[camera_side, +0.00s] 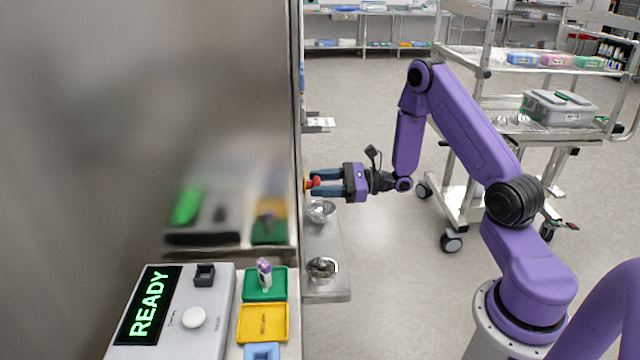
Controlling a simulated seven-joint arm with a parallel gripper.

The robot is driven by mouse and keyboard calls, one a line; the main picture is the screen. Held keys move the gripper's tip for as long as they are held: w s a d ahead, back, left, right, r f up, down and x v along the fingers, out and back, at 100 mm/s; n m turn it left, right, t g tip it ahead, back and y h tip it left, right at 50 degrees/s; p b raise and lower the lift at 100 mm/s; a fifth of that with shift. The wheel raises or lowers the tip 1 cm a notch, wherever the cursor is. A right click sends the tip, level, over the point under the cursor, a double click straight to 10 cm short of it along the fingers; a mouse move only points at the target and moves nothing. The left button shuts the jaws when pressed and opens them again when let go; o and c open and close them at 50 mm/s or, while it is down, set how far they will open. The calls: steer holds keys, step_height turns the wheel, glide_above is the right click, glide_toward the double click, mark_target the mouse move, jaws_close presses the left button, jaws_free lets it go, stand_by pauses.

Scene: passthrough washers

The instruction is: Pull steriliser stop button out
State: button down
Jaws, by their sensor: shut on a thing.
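The red stop button (315,182) sits at the right-hand face of the steel steriliser (294,120), with a bit of yellow showing beside it at the panel edge. My gripper (318,183) reaches in from the right, level with the button. Its blue fingers are shut on the red button, one above and one below. The panel edge hides the base of the button, so I cannot tell how far out it stands.
Below my gripper, a steel shelf (328,284) holds metal bowls (320,211). At the front left is a console (205,325) reading READY, beside green (279,284) and yellow (262,338) trays. A cart (470,190) with a lidded box (560,107) stands behind my arm.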

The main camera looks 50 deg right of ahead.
steer(key=shift+s+d, duration=0.25)
steer(key=shift+d, duration=0.05)
steer(key=c, duration=0.5)
jaws_free()
steer(key=shift+c, duration=0.2)
steer(key=v, duration=1.7)
steer(key=shift+s+d, duration=0.2)
steer(key=shift+a+r, duration=0.1)
